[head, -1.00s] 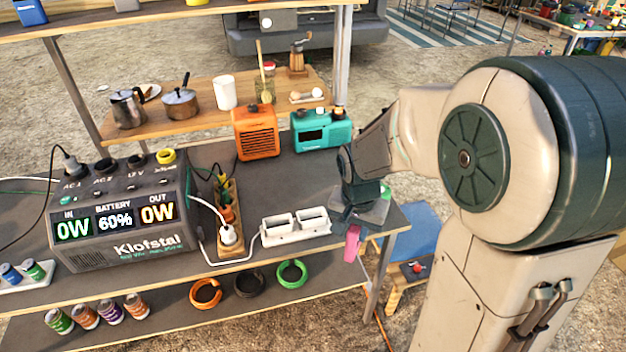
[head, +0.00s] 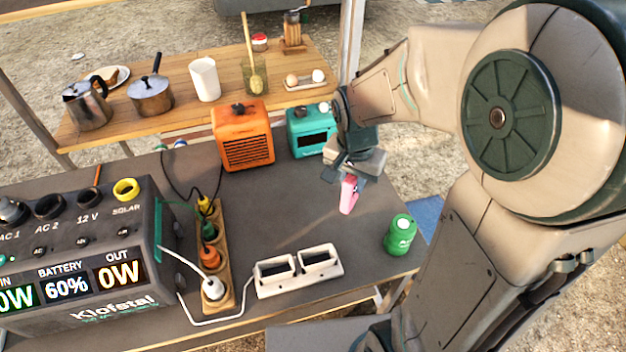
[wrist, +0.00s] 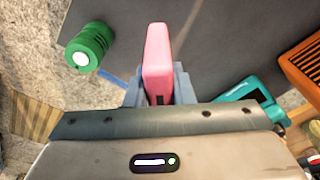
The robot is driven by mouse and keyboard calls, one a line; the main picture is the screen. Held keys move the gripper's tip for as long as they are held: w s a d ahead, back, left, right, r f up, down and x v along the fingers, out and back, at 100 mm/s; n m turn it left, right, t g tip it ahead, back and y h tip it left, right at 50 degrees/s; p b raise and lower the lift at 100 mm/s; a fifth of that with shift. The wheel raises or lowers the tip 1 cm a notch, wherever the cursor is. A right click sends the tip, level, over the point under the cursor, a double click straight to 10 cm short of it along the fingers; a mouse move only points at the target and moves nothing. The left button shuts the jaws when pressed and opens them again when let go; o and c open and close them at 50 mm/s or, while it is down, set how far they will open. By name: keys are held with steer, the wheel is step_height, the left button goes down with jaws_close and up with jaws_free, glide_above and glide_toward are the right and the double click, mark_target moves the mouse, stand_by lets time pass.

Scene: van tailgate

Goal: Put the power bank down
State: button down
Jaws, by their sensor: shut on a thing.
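The pink power bank (head: 348,196) is held in my gripper (head: 350,180), over the right part of the dark table (head: 290,218). It hangs down from the jaws in the head view. In the wrist view the power bank (wrist: 157,58) stands out between the two grey fingers. My gripper is shut on it. I cannot tell whether its lower end touches the table.
A white two-slot charger (head: 299,270) and a wooden power strip (head: 212,262) with plugs lie left. A teal radio (head: 311,132) and an orange heater (head: 243,138) stand behind. Table between charger and can is clear.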

steer(key=shift+w+a+f+p, duration=0.2)
steer(key=shift+w+a+f, duration=0.9)
steer(key=shift+w+f, duration=0.65)
steer(key=shift+w+a+f+p, duration=0.2)
steer(key=shift+w+a+f, duration=0.85)
steer(key=shift+w+f, duration=0.75)
steer(key=shift+w+a+f+p, duration=0.2)
steer(key=shift+w+a+f, duration=0.9)
steer(key=shift+w+f, duration=0.65)
steer(key=shift+s+f, duration=0.15)
steer(key=shift+s, duration=0.05)
steer(key=shift+f, duration=0.2)
steer(key=c, duration=1.3)
jaws_free()
steer(key=shift+o, duration=0.2)
steer(key=shift+r, duration=0.1)
